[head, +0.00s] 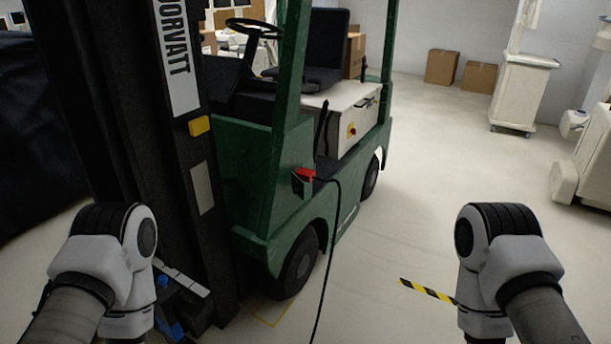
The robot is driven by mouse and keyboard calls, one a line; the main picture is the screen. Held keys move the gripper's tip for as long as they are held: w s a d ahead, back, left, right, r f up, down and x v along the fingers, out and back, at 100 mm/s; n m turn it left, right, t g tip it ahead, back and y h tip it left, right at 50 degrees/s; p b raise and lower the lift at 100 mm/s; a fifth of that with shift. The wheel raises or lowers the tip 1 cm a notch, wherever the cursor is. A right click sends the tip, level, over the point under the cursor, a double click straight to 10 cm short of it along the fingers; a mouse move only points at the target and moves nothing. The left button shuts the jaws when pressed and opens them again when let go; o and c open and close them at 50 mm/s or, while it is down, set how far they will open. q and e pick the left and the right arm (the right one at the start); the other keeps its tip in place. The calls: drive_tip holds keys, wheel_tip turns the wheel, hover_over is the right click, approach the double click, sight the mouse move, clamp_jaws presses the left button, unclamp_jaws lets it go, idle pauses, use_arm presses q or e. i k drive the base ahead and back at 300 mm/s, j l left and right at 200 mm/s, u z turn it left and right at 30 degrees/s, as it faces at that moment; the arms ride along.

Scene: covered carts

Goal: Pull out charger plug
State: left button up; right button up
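A red charger plug (304,174) sits at the side of a green forklift (258,165), low on its body beside the front pillar. A black cable (335,220) runs from the plug, arches to the right and hangs down to the bottom edge of the head view. I cannot tell how deep the plug sits in its socket. My two arms come in from the lower left and lower right, both well short of the plug. Neither gripper shows in the head view, and nothing of mine touches the plug or cable.
The forklift's dark mast (165,150) stands close on the left. Yellow-black tape (428,290) shows near my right arm. A white cart (520,92) and cardboard boxes (441,67) stand at the back right.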

sight(307, 174)
drive_tip(key=i+l+z, duration=0.3)
drive_tip(key=i, duration=0.3)
drive_tip(key=i+l+z, duration=0.3)
drive_tip(key=i, duration=0.35)
drive_tip(key=i+z, duration=0.3)
drive_tip(key=i, duration=0.3)
drive_tip(key=i+u, duration=0.4)
drive_tip(key=i, duration=0.15)
drive_tip(key=i+l+u, duration=0.75)
drive_tip(key=i, duration=0.2)
drive_tip(key=i+l+u, duration=0.25)
drive_tip(key=u, duration=0.25)
drive_tip(key=i+l+u, duration=0.15)
drive_tip(key=l+u, duration=0.3)
drive_tip(key=i+l+u, duration=0.15)
drive_tip(key=u, duration=0.35)
drive_tip(key=l+u, duration=0.95)
